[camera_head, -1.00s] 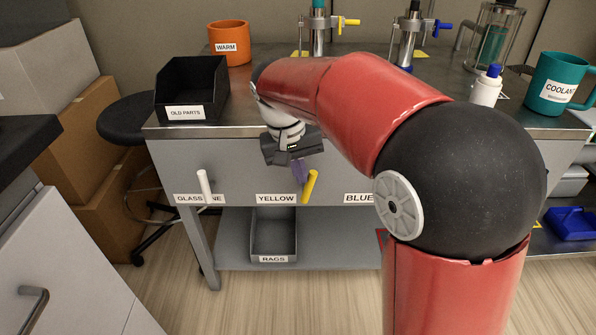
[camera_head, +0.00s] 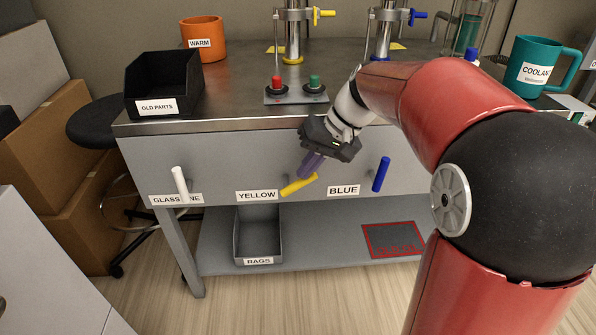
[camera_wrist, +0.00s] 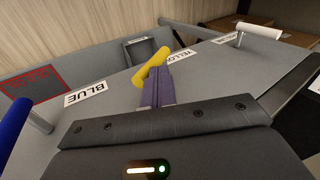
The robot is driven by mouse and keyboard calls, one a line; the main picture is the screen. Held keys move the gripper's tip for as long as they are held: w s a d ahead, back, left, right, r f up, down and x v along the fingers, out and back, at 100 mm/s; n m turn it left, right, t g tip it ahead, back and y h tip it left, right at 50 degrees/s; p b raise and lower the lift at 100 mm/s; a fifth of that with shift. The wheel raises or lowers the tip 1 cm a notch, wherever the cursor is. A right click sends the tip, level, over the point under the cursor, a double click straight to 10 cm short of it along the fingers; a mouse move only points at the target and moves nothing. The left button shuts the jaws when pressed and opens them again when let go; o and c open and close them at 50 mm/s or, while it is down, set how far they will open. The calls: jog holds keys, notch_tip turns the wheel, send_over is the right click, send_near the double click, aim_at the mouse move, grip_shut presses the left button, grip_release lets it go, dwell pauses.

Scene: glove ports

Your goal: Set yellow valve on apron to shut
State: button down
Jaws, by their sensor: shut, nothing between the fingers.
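The yellow valve handle (camera_head: 298,184) is on the bench's grey apron, right of the YELLOW label (camera_head: 257,195). It lies at a shallow slant, right end higher. My gripper (camera_head: 309,168) is just above it, with its purple fingers shut and nothing between them. In the wrist view the yellow handle (camera_wrist: 151,64) shows at the tips of my fingers (camera_wrist: 156,84). The fingers are against or very near its side; exact contact is hard to tell.
A blue handle (camera_head: 381,174) stands upright right of the BLUE label. A white handle (camera_head: 180,183) is at the left. Above are red and green buttons (camera_head: 296,92) and a black OLD PARTS bin (camera_head: 163,84).

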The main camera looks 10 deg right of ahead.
aim_at(319, 174)
jog(key=d+f+y+b, duration=0.2)
jog(key=y, duration=0.1)
jog(key=shift+f+y+b, duration=0.15)
jog(key=shift+y+b, duration=0.15)
jog(key=shift+b, duration=0.05)
jog(key=shift+d+f+b, duration=0.55)
jog(key=shift+f+b, duration=0.1)
jog(key=shift+b, duration=0.05)
jog(key=shift+s+f, duration=0.1)
jog(key=shift+f, duration=0.1)
jog(key=shift+r, duration=0.1)
jog(key=s+a+r+p+v, duration=0.1)
jog(key=p+v, duration=0.3)
jog(key=v, duration=0.8)
jog(key=s+a+f+t+h+p, duration=0.1)
jog(key=s+h, duration=0.3)
jog(key=s, duration=0.6)
jog(key=s+a+f+t+h+p, duration=0.1)
jog(key=s+f+t+h+p, duration=0.1)
jog(key=s, duration=0.7)
jog(key=t+h+p, duration=0.1)
jog(key=h+p, duration=0.1)
jog(key=h, duration=0.1)
jog(key=shift+s+a+m+t+h, duration=0.3)
jog(key=shift+s+a+m, duration=0.1)
